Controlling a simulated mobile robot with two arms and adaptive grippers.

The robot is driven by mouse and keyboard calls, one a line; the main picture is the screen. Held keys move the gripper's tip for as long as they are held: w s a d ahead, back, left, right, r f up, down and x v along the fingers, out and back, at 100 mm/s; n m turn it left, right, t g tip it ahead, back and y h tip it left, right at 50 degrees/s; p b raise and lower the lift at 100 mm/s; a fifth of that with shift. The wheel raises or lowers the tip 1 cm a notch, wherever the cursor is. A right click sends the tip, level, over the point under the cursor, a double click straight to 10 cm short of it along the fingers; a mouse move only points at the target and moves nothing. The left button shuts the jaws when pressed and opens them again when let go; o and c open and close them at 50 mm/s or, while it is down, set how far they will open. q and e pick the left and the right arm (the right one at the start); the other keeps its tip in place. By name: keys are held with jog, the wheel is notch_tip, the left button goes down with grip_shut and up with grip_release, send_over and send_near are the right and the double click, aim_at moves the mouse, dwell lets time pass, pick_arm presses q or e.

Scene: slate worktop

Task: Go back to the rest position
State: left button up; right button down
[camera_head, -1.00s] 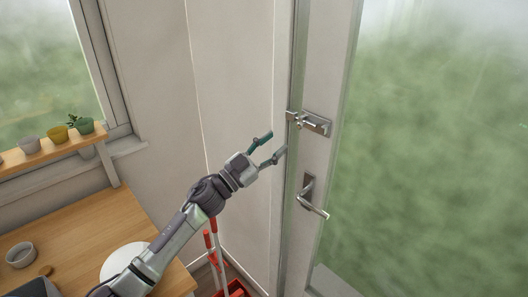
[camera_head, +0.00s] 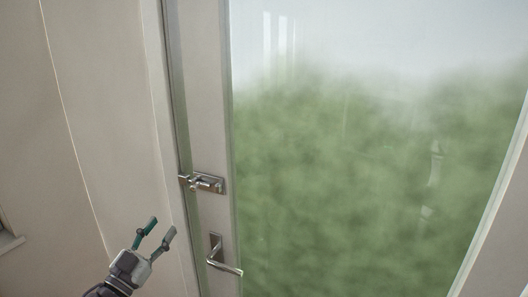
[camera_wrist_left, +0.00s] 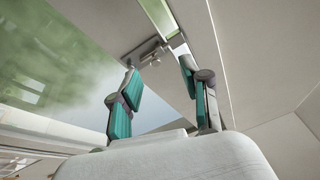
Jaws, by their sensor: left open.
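My left gripper (camera_head: 158,236) is open and empty at the bottom left of the head view, in front of the pale wall beside the door. Its two teal-padded fingers also show spread apart in the left wrist view (camera_wrist_left: 160,80). Neither finger touches anything that I can see. My right gripper is not in view.
A glazed door (camera_head: 205,110) fills the middle and right. It carries a metal latch (camera_head: 203,183), also in the left wrist view (camera_wrist_left: 147,52), and a lever handle (camera_head: 222,262) below it. Both are right of my left gripper. Green blur shows through the glass (camera_head: 340,180).

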pick_arm(q)
jog(key=s+d+f+n+g+y, duration=0.1)
jog(key=s+f+n+g+y, duration=0.4)
jog(key=f, duration=0.4)
jog(key=s+d+f+n+g+y, duration=0.1)
jog(key=s+f+n+g+y, duration=0.2)
jog(key=s+f, duration=0.5)
jog(key=s+d+f+m+g, duration=0.1)
jog(key=s+d+f+g, duration=0.15)
jog(key=s, duration=0.45)
jog(key=s+d+f+m+g+h, duration=0.1)
jog(key=s+d+f+g, duration=0.15)
jog(key=s, duration=0.35)
jog(key=s+d+f+m+g, duration=0.1)
jog(key=s+f+g, duration=0.1)
jog(key=s+g, duration=0.35)
jog(key=s+f+b, duration=0.1)
jog(key=s+f, duration=0.1)
jog(key=f, duration=1.4)
jog(key=s+f+b, duration=0.2)
jog(key=s+f, duration=0.1)
jog(key=f, duration=1.2)
jog(key=s+a+f+g+b, duration=0.1)
jog(key=s+a+f, duration=0.1)
jog(key=s+f, duration=1.3)
jog(key=shift+a+f+b, duration=0.15)
jog(key=shift+f+b, duration=0.25)
jog(key=shift+f, duration=0.3)
